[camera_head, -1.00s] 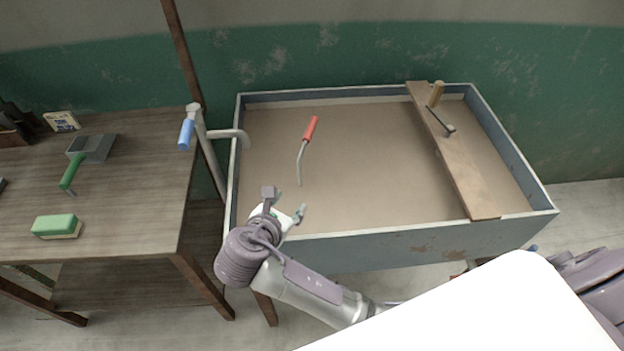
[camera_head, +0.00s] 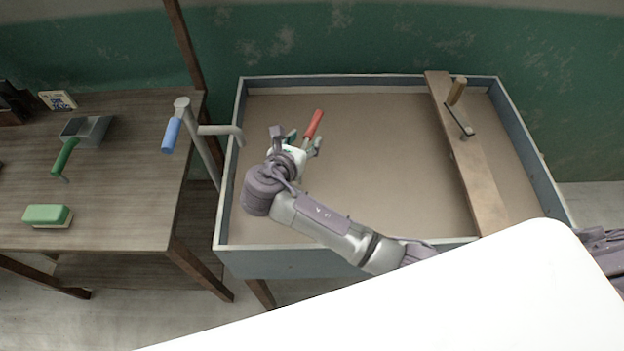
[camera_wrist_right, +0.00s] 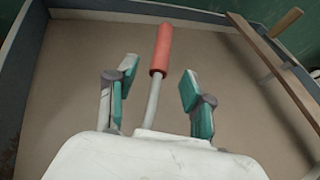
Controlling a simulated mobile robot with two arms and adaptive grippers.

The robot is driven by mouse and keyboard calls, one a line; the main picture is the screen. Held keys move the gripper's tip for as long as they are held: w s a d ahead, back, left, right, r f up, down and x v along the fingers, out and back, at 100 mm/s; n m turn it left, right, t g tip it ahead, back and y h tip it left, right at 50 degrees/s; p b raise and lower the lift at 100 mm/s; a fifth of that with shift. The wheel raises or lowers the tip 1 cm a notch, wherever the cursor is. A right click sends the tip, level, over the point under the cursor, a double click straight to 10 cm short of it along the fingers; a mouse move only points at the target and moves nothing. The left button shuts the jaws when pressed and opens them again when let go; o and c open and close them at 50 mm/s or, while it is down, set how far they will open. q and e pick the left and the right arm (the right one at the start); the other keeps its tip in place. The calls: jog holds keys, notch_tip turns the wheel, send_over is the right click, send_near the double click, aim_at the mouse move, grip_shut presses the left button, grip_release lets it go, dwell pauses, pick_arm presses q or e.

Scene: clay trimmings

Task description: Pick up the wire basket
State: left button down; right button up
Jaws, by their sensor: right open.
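No wire basket shows in either view. My right gripper (camera_head: 300,146) is open over the left part of a shallow box with blue-grey walls (camera_head: 330,80). A tool with a red handle (camera_head: 314,123) and a thin grey shaft lies in that box. In the right wrist view the red handle (camera_wrist_right: 161,50) points away from me and the shaft runs back between the two open fingers (camera_wrist_right: 152,88), which look clear of it. The shaft's near end is hidden behind my gripper's body. My left gripper does not show.
A wooden plank (camera_head: 462,150) lies across the box's right side, with a wooden-handled tool (camera_head: 457,95) on it. The wooden table (camera_head: 120,200) holds a green-handled scoop (camera_head: 64,156) and a green sponge (camera_head: 48,215).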

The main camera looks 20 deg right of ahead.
aim_at(311, 130)
jog(key=shift+w+d+f, duration=0.1)
jog(key=shift+w+d, duration=0.1)
jog(key=shift+w, duration=0.05)
jog(key=p+x, duration=0.1)
jog(key=x, duration=0.3)
jog(key=shift+w, duration=0.1)
jog(key=shift+w+d, duration=0.3)
jog(key=shift+c, duration=0.2)
jog(key=c, duration=0.5)
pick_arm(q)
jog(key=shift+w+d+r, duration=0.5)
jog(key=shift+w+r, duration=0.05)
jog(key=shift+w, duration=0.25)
pick_arm(e)
grip_shut()
